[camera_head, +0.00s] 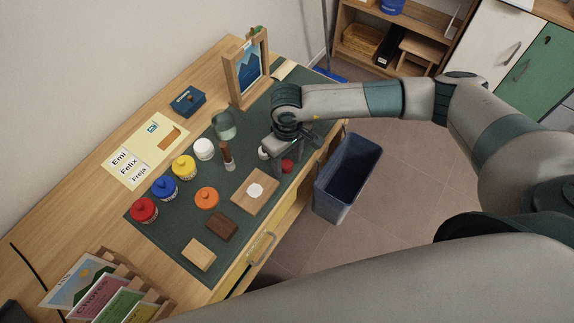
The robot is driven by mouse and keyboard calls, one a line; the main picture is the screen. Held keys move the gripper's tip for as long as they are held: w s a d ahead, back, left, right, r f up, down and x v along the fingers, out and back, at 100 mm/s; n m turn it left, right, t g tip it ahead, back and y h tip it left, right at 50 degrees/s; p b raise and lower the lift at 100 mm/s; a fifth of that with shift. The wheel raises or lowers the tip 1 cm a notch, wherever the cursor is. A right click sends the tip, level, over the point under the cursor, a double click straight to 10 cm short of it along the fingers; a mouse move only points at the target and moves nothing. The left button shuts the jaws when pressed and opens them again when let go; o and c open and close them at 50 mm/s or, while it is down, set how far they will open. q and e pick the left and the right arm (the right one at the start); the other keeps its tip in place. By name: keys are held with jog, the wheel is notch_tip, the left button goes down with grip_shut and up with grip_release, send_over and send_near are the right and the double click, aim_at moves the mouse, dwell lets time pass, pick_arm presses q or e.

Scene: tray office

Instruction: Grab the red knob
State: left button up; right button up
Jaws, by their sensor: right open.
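A small red round knob (288,166) shows on the green mat near its right edge, partly hidden by my right gripper (277,158). That gripper is open and reaches down over the mat close beside the red knob. I cannot tell whether a finger touches it. My left gripper is not in view.
The green mat (172,236) also holds a blue-lidded jar (164,187), a yellow-lidded jar (184,167), an orange lid (207,197) and wooden blocks (199,254). A picture frame (232,82) stands behind. A dark bin (346,181) stands beside the desk.

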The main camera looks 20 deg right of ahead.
aim_at(290, 166)
jog(key=shift+f, duration=0.15)
dwell(0.3)
jog(key=c, duration=1.1)
jog(key=shift+c, duration=0.2)
jog(key=r, duration=0.3)
jog(key=r+p, duration=0.1)
jog(key=r, duration=0.1)
jog(key=shift+s+d, duration=0.25)
jog(key=shift+s, duration=0.15)
jog(key=s+d+r+p, duration=0.1)
jog(key=s+d+r, duration=0.3)
jog(key=s, duration=0.5)
notch_tip(290, 166, up, 2)
jog(key=shift+s+d+r, duration=0.1)
jog(key=shift+s+d, duration=0.15)
jog(key=shift+d, duration=0.15)
